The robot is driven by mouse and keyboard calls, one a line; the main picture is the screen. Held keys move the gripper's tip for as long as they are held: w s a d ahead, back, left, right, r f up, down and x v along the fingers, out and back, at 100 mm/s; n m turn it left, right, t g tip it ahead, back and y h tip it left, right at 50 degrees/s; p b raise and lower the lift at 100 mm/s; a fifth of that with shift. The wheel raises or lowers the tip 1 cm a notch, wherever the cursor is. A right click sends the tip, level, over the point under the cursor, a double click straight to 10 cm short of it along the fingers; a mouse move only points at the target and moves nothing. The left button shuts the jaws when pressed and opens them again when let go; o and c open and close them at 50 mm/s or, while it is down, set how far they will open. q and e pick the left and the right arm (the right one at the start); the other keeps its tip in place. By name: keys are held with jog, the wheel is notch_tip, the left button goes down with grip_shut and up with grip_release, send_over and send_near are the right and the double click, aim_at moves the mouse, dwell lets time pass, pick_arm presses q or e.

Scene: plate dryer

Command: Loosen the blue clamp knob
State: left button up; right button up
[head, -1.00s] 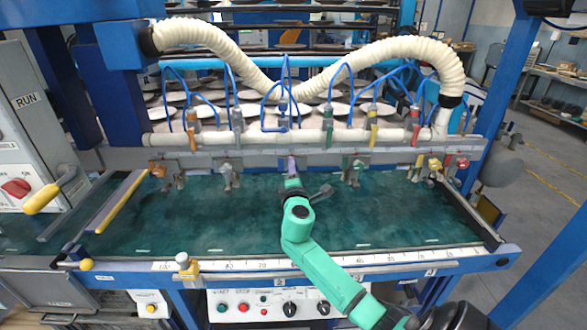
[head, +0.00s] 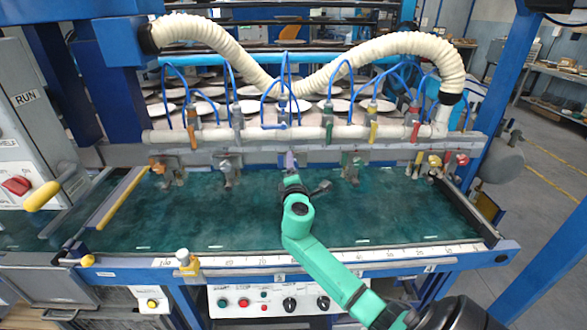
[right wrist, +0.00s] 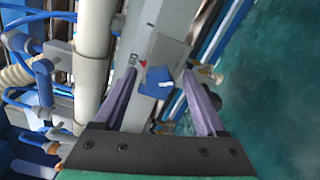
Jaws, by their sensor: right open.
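The blue clamp knob (right wrist: 156,83) shows in the right wrist view as a small blue block beside the grey rail. It lies between the two purple fingers of my right gripper (right wrist: 160,73), with visible space on both sides. In the head view my right gripper (head: 290,160) points at the clamp rail from the front, and it hides the blue knob there. The right gripper is open and holds nothing. My left gripper is not in view.
Other clamps stand along the rail: orange (head: 157,166), grey (head: 227,168), green (head: 352,168), yellow (head: 434,163) and red (head: 462,160). The green table bed (head: 140,220) is clear in front. Blue hoses (head: 266,92) and a white pipe (head: 258,136) run above the rail.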

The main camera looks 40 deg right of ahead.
jog(key=b+v, duration=0.2)
jog(key=v, duration=1.2)
jog(key=shift+s+a+b, duration=0.2)
jog(key=shift+s+b, duration=0.05)
jog(key=shift+b, duration=0.1)
